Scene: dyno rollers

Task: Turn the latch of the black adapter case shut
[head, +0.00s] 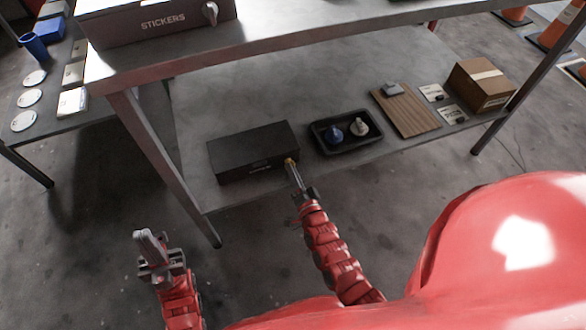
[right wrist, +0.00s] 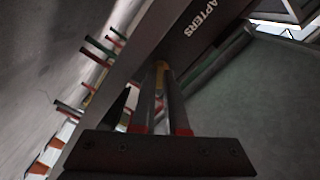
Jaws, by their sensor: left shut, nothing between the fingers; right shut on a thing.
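The black adapter case (head: 240,146) sits closed on the lower shelf near its front edge. Its front face with white letters also shows in the right wrist view (right wrist: 172,38). A small yellow latch (head: 290,162) is at the right end of the case's front. My right gripper (head: 293,172) reaches up to the case front and is shut on the latch. In the right wrist view its fingers (right wrist: 159,75) meet at a yellowish part that they mostly hide. My left gripper (head: 148,240) is shut and empty, left of the shelf and away from the case.
A black tray (head: 320,148) with a blue and a pale item stands right of the case. Further right are a wooden board (head: 408,112) and a cardboard box (head: 482,84). A table leg (head: 160,165) stands left of the case. The upper shelf holds a stickers case (head: 150,22).

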